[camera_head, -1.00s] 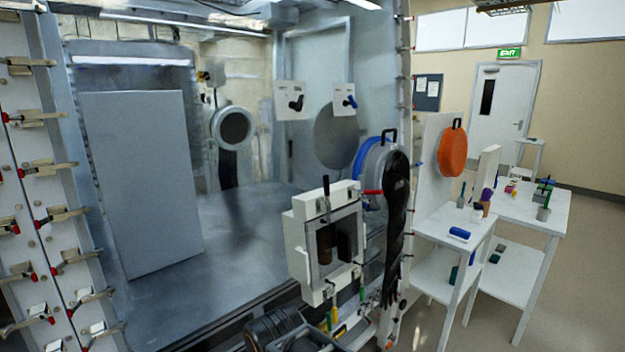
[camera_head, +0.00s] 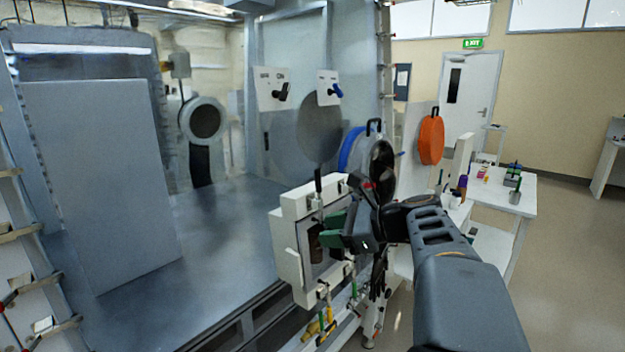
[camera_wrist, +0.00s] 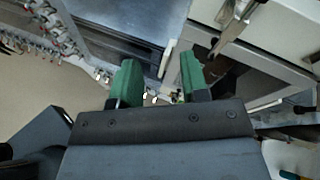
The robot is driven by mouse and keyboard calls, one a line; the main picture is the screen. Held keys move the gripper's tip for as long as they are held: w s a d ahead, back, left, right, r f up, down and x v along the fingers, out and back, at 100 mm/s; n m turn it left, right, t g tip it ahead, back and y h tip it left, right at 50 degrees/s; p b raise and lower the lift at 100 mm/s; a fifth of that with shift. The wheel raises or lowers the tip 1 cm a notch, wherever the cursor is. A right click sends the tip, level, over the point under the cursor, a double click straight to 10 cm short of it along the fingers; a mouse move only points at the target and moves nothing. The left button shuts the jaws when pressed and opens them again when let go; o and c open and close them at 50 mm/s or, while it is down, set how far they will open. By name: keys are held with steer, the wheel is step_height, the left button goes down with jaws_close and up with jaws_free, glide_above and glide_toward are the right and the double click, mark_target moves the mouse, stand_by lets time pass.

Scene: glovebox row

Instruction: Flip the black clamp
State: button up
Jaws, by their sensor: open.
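The black clamp (camera_head: 318,182) is on the upper edge of the small white-framed port box (camera_head: 290,235), its black handle standing upright. My gripper (camera_head: 333,234) reaches in from the right, with green fingertips in front of the box's opening, lower than the black clamp and apart from it. In the wrist view my gripper (camera_wrist: 160,72) has its two green fingers spread with nothing between them. A metal clamp (camera_wrist: 236,28) shows at the top of the wrist view beside the box; I cannot tell which clamp it is.
A red-handled clamp (camera_head: 368,185) sits at the box's right side, close to my arm. Green and yellow handles (camera_head: 330,320) hang below the box. White tables (camera_head: 500,200) stand right, with open floor beyond.

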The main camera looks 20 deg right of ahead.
mark_target(318, 189)
steer(key=d+r+m+t, duration=0.4)
steer(key=d+r+m, duration=0.1)
steer(key=d+r, duration=0.25)
steer(key=shift+y, duration=0.5)
steer(key=x, duration=0.5)
steer(key=p+x, duration=0.1)
steer(key=x, duration=0.5)
steer(key=shift+w+d+r+p, duration=0.1)
steer(key=shift+w+r+p, duration=0.15)
steer(key=shift+p, duration=0.05)
steer(key=shift+x, duration=0.95)
jaws_close()
